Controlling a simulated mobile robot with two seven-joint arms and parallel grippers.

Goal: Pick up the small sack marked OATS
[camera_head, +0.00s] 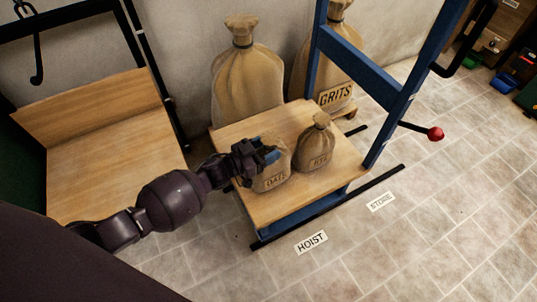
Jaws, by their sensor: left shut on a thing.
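The small sack marked OATS (273,178) is a tan cloth sack at the left side of the hoist's wooden platform (270,208). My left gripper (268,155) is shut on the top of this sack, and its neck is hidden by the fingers. The sack looks upright; I cannot tell whether its base touches the platform. A second small sack (315,147), its label hard to read but perhaps RYE, stands close on its right. My right gripper is not in view.
The hoist has a blue frame (365,65) and a lever with a red knob (435,134). A large sack marked GRITS (336,95) and another large sack (246,80) stand behind. A wooden surface (110,140) is at left. Floor labels read HOIST (311,242) and STORE (381,201).

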